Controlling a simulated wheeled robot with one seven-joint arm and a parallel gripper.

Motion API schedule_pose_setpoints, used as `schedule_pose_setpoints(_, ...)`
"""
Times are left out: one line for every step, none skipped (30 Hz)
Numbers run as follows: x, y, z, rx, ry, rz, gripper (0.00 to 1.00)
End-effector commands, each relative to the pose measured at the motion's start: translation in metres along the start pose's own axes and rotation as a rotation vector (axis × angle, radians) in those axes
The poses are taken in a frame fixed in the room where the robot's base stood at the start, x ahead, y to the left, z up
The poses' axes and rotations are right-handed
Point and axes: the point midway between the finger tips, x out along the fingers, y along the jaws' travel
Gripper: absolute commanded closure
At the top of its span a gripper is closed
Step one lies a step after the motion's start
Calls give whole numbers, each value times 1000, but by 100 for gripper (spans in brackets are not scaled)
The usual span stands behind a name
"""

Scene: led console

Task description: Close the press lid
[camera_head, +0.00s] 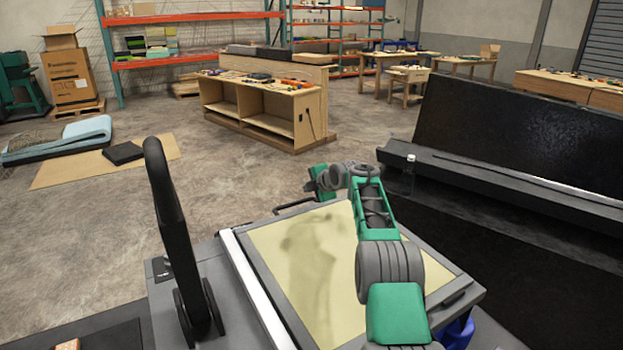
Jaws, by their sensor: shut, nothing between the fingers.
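The press is in front of me, a grey-framed flat panel (300,250) with a cream top face and a white strip along its left side. I take this panel for the lid, but how far open it stands is unclear. A dark bar handle (293,205) sticks out at its far edge. A tall black lever (170,220) stands upright to the left. My green and grey arm reaches over the panel. My gripper (320,183) is beyond its far edge, close to the bar handle, shut and empty. Whether it touches anything is hard to tell.
A large black machine (520,120) with a tilted back panel and a ledge stands close on the right. A small bottle (410,165) is on the ledge. A wooden workbench (262,105) is farther back. The concrete floor (220,170) between is mostly clear.

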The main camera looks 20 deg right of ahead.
Motion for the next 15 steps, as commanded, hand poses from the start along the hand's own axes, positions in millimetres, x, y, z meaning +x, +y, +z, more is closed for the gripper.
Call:
schedule_pose_setpoints(8,-10,0,0,0,0,100)
schedule_pose_setpoints(10,-13,0,0,0,0,100)
schedule_pose_setpoints(13,-16,0,0,0,0,100)
schedule_pose_setpoints(14,-18,0,0,0,0,100)
schedule_pose_setpoints(16,-20,0,0,0,1,100)
schedule_pose_setpoints(17,-22,0,0,0,1,100)
schedule_pose_setpoints(17,-23,0,0,0,0,100)
schedule_pose_setpoints(18,-24,0,0,0,0,100)
schedule_pose_setpoints(18,-24,0,0,0,0,100)
schedule_pose_setpoints(19,-25,0,0,0,-1,100)
schedule_pose_setpoints(19,-25,0,0,0,-1,100)
schedule_pose_setpoints(19,-26,0,1,0,-2,100)
schedule_pose_setpoints(19,-26,0,1,1,-3,100)
schedule_pose_setpoints(19,-26,0,1,1,-4,100)
schedule_pose_setpoints(20,-27,0,2,1,-4,100)
